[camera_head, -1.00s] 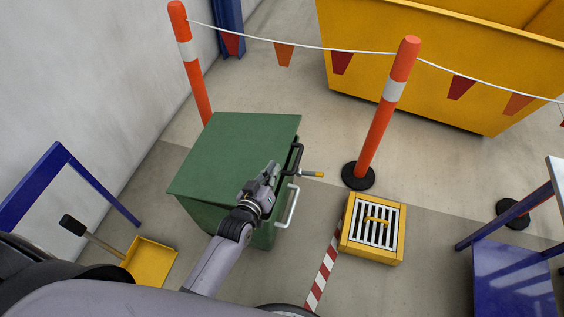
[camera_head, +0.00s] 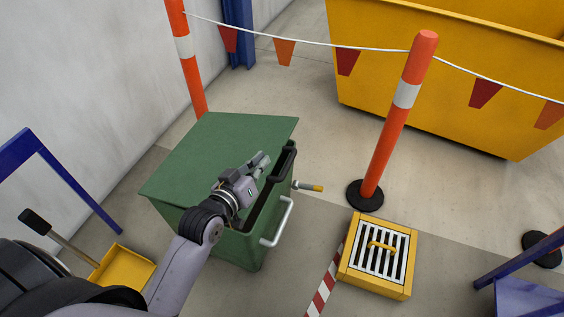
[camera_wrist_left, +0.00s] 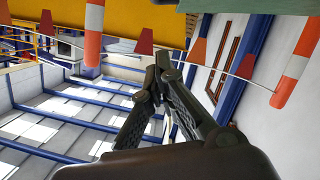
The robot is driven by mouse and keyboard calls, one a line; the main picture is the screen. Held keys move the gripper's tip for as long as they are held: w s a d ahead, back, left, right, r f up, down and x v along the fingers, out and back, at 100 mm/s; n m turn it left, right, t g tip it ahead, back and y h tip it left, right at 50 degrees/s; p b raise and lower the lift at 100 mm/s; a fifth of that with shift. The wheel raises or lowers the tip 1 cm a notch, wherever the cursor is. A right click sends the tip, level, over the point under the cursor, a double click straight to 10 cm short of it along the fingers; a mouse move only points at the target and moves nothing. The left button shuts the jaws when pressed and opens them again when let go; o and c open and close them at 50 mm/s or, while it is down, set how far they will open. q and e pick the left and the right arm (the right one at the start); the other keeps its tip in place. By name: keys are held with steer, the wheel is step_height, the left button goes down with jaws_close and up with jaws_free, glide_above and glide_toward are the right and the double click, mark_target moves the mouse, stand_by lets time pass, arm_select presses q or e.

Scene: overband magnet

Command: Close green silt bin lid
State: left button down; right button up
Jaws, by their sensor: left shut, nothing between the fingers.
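The green silt bin (camera_head: 190,221) stands on the floor left of centre in the head view. A pale bar handle (camera_head: 279,222) is on the bin's right side. My right gripper is not in view.
Orange posts (camera_head: 398,115) with a flagged line stand behind the bin, before a yellow skip (camera_head: 440,75). A yellow-framed floor grate (camera_head: 379,256) lies at right. A yellow dustpan (camera_head: 122,268) and blue frame (camera_head: 70,180) are at left, near the wall.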

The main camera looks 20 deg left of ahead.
arm_select(q)
steer(key=w+d+f+b, duration=0.2)
steer(key=w+f, duration=0.3)
steer(key=w, duration=0.1)
steer(key=shift+w+d, duration=0.3)
steer(key=shift+d, duration=0.05)
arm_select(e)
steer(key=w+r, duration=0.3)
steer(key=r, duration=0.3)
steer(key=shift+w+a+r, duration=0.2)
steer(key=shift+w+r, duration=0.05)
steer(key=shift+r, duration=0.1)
arm_select(q)
steer(key=shift+f, duration=0.1)
step_height(320, 180, down, 11)
steer(key=d+m+b, duration=0.2)
steer(key=b, duration=0.2)
steer(key=shift+r+y, duration=0.2)
steer(key=shift+y, duration=0.2)
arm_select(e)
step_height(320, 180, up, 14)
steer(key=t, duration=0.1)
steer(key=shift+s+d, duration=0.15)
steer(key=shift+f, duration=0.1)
